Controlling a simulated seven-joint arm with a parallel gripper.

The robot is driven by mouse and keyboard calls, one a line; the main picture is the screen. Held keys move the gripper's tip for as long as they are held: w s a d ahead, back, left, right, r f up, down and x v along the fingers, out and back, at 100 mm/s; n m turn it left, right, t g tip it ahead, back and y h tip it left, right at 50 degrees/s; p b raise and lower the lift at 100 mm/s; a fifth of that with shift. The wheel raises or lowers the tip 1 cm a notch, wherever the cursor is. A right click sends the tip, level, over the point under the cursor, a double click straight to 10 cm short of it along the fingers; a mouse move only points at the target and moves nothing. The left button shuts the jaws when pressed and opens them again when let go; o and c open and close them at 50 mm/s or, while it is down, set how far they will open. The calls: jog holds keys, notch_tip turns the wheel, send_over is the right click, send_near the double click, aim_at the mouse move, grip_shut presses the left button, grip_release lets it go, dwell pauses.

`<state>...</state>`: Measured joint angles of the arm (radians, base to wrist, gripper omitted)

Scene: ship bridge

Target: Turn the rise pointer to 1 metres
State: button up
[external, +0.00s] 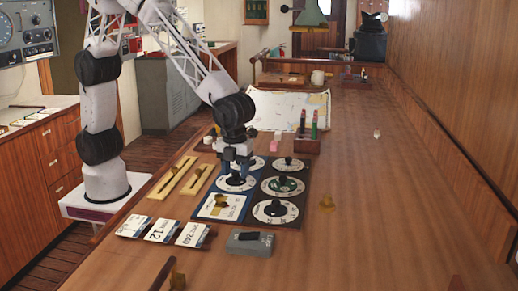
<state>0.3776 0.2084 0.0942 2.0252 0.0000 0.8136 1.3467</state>
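A panel of round white dials with black pointer knobs lies on the wooden desk, in a blue left column and a dark right column. My gripper (237,172) points down over the middle dial (236,184) of the blue column, at or just above its knob. I cannot tell whether it touches the knob or whether its fingers are open. The right column has a top dial (288,164), a green-centred dial (283,185) and a bottom dial (275,211). A square plate with a brass piece (220,204) is at front left. Labels are too small to read, so I cannot tell which is the rise pointer.
Two brass slider strips (174,180) lie left of the panel. Number cards (193,235) and a grey box (250,245) are in front. A pen stand (306,146) and chart (290,110) are behind.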

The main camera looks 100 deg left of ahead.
jog(key=c, duration=0.8)
jog(key=shift+c, duration=0.2)
jog(key=shift+n, duration=0.4)
jog(key=n, duration=0.8)
jog(key=shift+n, duration=0.4)
jog(key=n, duration=0.3)
jog(key=shift+n, duration=0.4)
jog(key=n, duration=0.3)
jog(key=shift+n, duration=0.3)
jog(key=n, duration=0.6)
jog(key=shift+n, duration=0.4)
